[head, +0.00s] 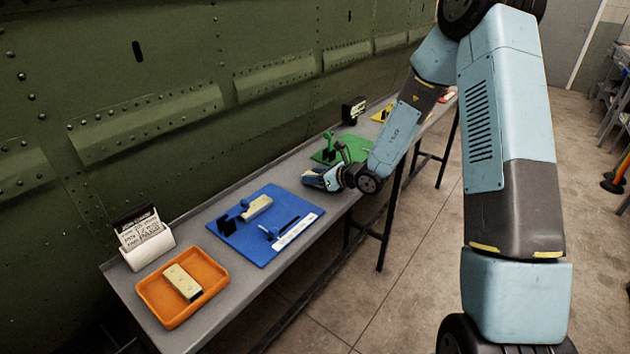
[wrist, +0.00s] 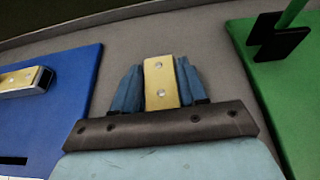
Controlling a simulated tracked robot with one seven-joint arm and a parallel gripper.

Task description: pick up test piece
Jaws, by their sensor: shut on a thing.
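My gripper (head: 318,180) is over the grey bench, between the blue mat and the green mat. In the wrist view its blue fingers (wrist: 160,84) are shut on a cream test piece (wrist: 161,75) with two round fastener heads or holes. The piece sticks out between the fingertips, and its lower end is hidden in the jaws. I cannot tell whether it touches the bench. A similar cream block (head: 183,282) lies in the orange tray (head: 150,290). Another one (head: 257,207) sits on the blue mat, partly seen in the wrist view (wrist: 22,80).
The blue mat (head: 245,240) carries a clamp-like fixture and a blue tool. The green mat (head: 325,157), with green and black fixtures, lies just beyond my gripper. A white holder with a card (head: 148,245) stands behind the tray. The green riveted fuselage wall (head: 130,70) borders the bench.

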